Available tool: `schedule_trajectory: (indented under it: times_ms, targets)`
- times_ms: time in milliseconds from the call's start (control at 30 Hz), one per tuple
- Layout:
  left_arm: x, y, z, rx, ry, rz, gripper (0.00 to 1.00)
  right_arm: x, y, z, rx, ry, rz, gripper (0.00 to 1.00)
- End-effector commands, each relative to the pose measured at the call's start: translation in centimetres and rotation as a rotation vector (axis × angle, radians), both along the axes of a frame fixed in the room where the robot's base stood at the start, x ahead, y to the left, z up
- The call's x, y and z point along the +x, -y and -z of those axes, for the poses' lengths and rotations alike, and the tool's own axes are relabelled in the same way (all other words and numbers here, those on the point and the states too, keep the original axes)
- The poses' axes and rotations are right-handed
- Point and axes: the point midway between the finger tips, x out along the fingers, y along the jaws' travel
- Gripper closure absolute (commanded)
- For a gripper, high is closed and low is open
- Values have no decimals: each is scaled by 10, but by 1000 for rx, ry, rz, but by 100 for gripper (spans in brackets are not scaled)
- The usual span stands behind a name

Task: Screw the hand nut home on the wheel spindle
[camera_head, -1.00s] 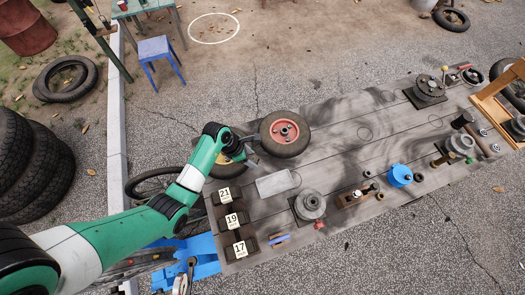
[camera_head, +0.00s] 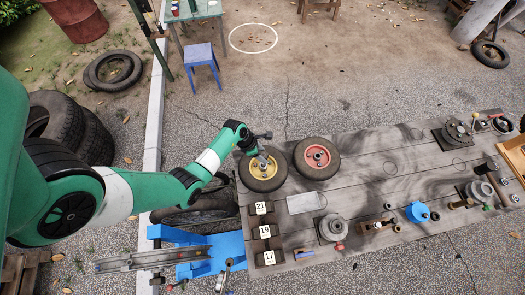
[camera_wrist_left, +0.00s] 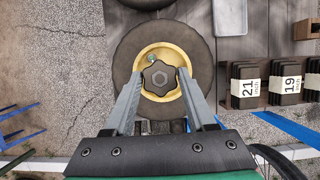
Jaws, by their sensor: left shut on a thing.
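My left gripper (camera_head: 262,157) is over the hub of the yellow-hubbed wheel (camera_head: 252,180), at the left end of the grey plank bench. In the left wrist view its two fingers are shut on the black lobed hand nut (camera_wrist_left: 160,77). The nut is centred over the yellow hub (camera_wrist_left: 147,55), inside the dark tyre (camera_wrist_left: 122,65). The spindle is hidden under the nut, so I cannot tell whether the nut touches it or how far on it sits. A small greenish spot shows on the hub just above the nut. My right gripper is not in view.
A red-hubbed wheel (camera_head: 316,158) lies just right on the bench (camera_head: 370,170). Blocks marked 21, 19 and 17 (camera_head: 265,232) stand along the bench's left edge, near a pale plate (camera_head: 303,202). A blue frame (camera_head: 205,250) is below left. Several bench fixtures are farther right.

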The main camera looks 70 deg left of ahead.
Motion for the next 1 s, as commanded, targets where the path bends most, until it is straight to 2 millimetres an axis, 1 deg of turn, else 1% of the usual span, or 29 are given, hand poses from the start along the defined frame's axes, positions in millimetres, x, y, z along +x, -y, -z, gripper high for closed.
schedule_trajectory:
  times_ms: [33, 100, 500, 633, 1000]
  targets:
    - [0, 0, -3, -1, -1, 0, 97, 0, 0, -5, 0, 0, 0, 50]
    - [0, 0, 8, -1, -1, 0, 97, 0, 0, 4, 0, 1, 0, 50]
    - [0, 0, 48, -1, -1, 0, 97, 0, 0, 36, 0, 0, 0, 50]
    - [0, 0, 53, 0, 0, 0, 97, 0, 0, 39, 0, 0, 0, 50]
    - [0, 0, 52, 0, 0, 1, 97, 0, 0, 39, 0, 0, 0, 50]
